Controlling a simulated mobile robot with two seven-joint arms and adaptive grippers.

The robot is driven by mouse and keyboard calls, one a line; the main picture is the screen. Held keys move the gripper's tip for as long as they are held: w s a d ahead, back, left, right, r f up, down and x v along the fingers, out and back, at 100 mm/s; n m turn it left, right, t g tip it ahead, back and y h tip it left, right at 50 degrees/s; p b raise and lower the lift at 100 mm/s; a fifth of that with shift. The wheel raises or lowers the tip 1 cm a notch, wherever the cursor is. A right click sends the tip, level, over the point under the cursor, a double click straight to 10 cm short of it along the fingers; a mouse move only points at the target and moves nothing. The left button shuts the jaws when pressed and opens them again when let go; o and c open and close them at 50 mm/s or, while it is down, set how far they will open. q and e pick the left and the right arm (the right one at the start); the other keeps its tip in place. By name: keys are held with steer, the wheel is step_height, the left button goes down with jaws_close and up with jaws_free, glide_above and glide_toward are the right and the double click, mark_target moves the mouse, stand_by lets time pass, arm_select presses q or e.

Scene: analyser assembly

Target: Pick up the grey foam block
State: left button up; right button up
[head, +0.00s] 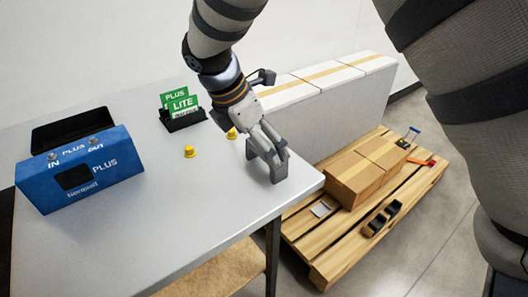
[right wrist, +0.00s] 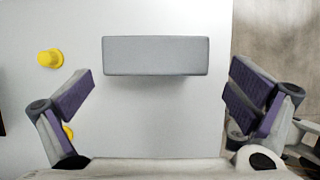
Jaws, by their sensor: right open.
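The grey foam block (right wrist: 156,55) is a plain light-grey rectangular bar on the white table top. In the right wrist view it lies crosswise at the upper middle. My right gripper (right wrist: 168,95) is open, with its purple finger pads apart on either side. The block sits between and beyond the pads in that view, with a gap at each side, and neither pad is seen touching it. In the head view my right gripper (head: 268,163) points down over the table near its right edge. There I cannot separate the block from the grey fingers. My left gripper is not in view.
Two yellow caps (head: 190,152) (head: 232,133) stand left of the gripper. White boxes (head: 335,95) and a pallet (head: 335,250) with cardboard boxes (head: 366,172) lie beyond the table's right edge.

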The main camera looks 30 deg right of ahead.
mark_target(280, 174)
steer(key=x, duration=0.5)
steer(key=shift+w+d+f, duration=0.15)
steer(key=shift+w+f, duration=0.05)
steer(key=shift+f, duration=0.05)
steer(key=c, duration=0.7)
steer(key=shift+r, duration=0.1)
